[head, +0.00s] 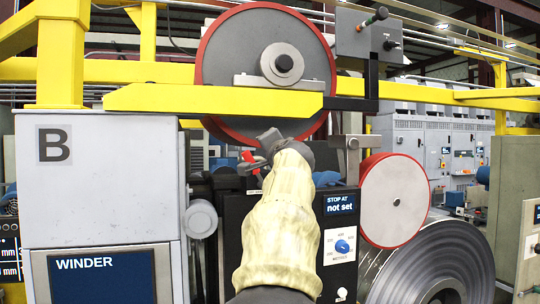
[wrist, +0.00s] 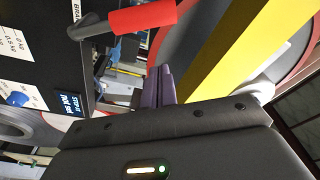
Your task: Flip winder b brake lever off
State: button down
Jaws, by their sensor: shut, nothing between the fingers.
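The brake lever has a red grip (wrist: 142,18) on a grey shaft in the wrist view, beside a partly visible label starting "BRA". In the head view a small red part of the lever (head: 248,157) shows just left of my gripper (head: 262,143); the rest is hidden by my arm. In the wrist view my gripper (wrist: 160,75) is shut and empty, its fingertips close to the red grip with a gap showing between them. The winder cabinet (head: 100,190) bears a "B" and a "WINDER" screen (head: 102,277).
A yellow beam (head: 210,99) crosses in front of a large red-rimmed roll (head: 225,60) just above my gripper. A black panel (head: 337,225) reads "STOP AT not set" and has a blue knob (head: 342,246). A red-rimmed disc (head: 393,200) and a steel coil (head: 440,265) stand at right.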

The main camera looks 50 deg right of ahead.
jog(key=b+v, duration=0.1)
jog(key=v, duration=0.6)
jog(key=shift+a+b, duration=0.15)
jog(key=shift+b, duration=0.15)
jog(key=shift+w, duration=0.1)
jog(key=shift+f, duration=0.1)
jog(key=w+a+f+n+g+y+p, duration=0.1)
jog(key=w+a+f+n+y, duration=0.3)
jog(key=f, duration=0.6)
jog(key=w+a+f+n+g+y+p, duration=0.1)
jog(key=w+a+f+n+g+y, duration=0.1)
jog(key=w+a+f, duration=0.45)
jog(key=w+a+f+n+g+y+p, duration=0.1)
jog(key=w+a+f+n+y, duration=0.15)
jog(key=a+f, duration=0.65)
jog(key=s+a+f+n+g+y, duration=0.1)
jog(key=s+a+f+n+g, duration=0.1)
jog(key=s+a+f, duration=0.3)
jog(key=s+a+f+n+g+y+p, duration=0.1)
jog(key=s+a+f+n+g, duration=0.2)
jog(key=f, duration=1)
jog(key=s+a+f+n+g+y+p, duration=0.1)
jog(key=s+a+f+n+g, duration=0.1)
jog(key=s+a+f+n, duration=0.4)
jog(key=s+a+f, duration=0.1)
jog(key=a+f, duration=0.3)
jog(key=a, duration=0.1)
jog(key=shift+s+a+g, duration=0.15)
jog(key=shift+a+g, duration=0.1)
jog(key=shift+g, duration=0.15)
